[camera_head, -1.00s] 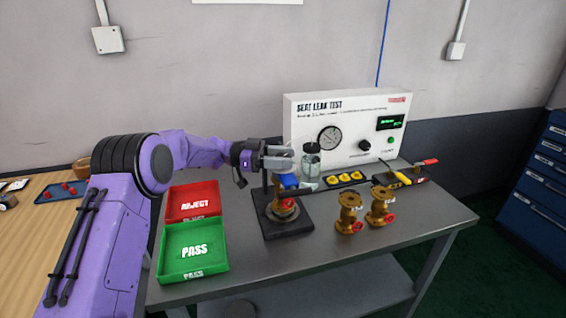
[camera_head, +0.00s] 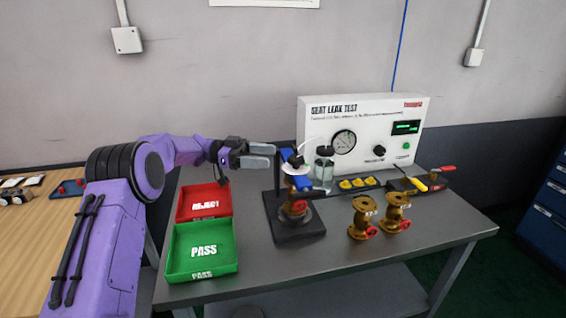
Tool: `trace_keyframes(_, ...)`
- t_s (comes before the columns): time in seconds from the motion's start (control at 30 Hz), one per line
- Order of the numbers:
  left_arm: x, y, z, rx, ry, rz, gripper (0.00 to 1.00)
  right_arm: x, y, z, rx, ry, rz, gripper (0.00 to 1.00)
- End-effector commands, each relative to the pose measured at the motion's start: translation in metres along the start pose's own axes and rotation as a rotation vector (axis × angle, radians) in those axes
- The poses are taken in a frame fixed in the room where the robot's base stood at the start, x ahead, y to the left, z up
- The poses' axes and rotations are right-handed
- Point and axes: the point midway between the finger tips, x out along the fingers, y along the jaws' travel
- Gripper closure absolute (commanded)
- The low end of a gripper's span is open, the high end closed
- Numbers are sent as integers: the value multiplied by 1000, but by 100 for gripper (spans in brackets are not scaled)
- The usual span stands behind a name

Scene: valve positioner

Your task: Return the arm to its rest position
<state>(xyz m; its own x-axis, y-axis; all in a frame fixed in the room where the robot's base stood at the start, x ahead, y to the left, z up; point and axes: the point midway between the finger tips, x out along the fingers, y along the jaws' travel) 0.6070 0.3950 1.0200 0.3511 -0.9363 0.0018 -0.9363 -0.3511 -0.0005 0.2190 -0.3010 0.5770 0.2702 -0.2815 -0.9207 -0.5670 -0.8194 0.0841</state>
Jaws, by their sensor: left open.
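My left arm (camera_head: 123,215) is purple and reaches in from the left. Its left gripper (camera_head: 274,156) is open and empty, with its fingers pointing right. In the picture it lies just left of the blue-handled top of the valve test stand (camera_head: 297,222). A brass valve (camera_head: 300,191) with a red port sits in this stand. I cannot tell whether a fingertip touches the blue part. My right gripper does not show.
A red REJECT tray (camera_head: 203,203) and a green PASS tray (camera_head: 202,266) lie left of the stand. Brass valves (camera_head: 364,218) stand to its right. A glass jar (camera_head: 324,168) and the seat leak tester (camera_head: 372,132) stand behind.

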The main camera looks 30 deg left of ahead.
Motion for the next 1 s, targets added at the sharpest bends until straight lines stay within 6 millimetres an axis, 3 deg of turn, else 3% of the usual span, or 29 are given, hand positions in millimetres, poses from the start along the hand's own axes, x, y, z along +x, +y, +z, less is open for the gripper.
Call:
trace_keyframes(0.17, -14, 0, 0, -1, 0, 1, 29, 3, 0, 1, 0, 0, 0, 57)
trace_keyframes(0.67, -14, 0, -3, 0, -1, 1, 29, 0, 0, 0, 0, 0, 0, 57)
trace_keyframes(0.77, -14, 0, -30, 1, 0, 1, 29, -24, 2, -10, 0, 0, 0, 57)
trace_keyframes(0.9, -14, 0, -97, 0, 0, 1, 29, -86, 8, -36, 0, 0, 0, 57)
trace_keyframes(1.0, -14, 0, -126, -1, -1, 1, 29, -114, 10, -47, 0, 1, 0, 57)
